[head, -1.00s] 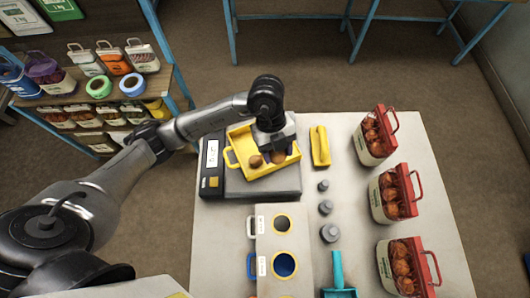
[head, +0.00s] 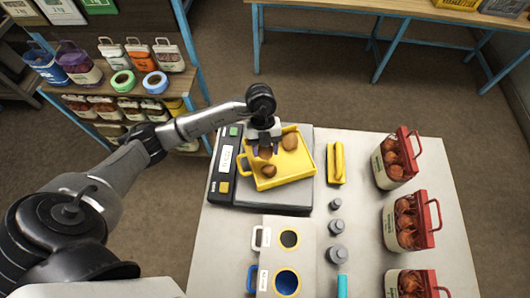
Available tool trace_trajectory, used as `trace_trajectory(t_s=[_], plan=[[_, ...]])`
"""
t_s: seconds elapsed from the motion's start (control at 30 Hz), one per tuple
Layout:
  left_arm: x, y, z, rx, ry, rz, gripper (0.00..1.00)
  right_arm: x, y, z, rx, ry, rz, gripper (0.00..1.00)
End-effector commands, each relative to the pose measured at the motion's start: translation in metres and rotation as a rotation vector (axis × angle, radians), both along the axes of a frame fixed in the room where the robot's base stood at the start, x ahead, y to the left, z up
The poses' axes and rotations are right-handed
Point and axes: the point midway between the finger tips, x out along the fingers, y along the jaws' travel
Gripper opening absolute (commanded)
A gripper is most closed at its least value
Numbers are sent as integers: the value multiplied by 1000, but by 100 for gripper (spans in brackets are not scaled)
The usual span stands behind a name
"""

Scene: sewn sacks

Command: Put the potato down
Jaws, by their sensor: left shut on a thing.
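The yellow tray (head: 297,176) sits on the scale (head: 265,197) at the back left of the pale table. My left gripper (head: 264,146) is over the tray's back left part, pointing down and shut on a brown potato (head: 265,153). The gripper partly hides this potato, and I cannot tell whether it touches the tray floor. A second potato (head: 290,142) lies at the tray's back right. A third potato (head: 268,171) lies near the tray's front left. My right gripper is not in view.
A yellow object (head: 336,163) lies right of the scale, with several grey weights (head: 336,227) in front of it. Red-topped sacks (head: 394,160) line the table's right side. A holder with ringed openings (head: 264,222) stands in front of the scale. A shelf of bags (head: 112,85) is at left.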

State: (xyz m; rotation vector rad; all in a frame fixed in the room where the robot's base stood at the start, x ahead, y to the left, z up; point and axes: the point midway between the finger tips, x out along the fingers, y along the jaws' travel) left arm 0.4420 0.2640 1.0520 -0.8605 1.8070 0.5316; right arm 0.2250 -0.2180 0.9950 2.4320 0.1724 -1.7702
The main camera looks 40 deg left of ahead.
Motion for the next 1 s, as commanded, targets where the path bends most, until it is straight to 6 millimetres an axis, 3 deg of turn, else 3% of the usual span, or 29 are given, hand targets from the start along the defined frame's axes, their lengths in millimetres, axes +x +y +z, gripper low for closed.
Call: trace_trajectory(t_s=[0.17,0.5,0.87,0.9,1.0], plan=[[0,2,-5,-1,1,1,26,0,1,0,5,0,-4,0],[0,2,-41,0,1,2,26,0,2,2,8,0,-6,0],[0,2,-44,0,0,1,26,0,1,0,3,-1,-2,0],[0,2,-45,0,0,1,52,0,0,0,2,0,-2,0],[0,2,-44,0,0,1,61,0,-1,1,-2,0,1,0]])
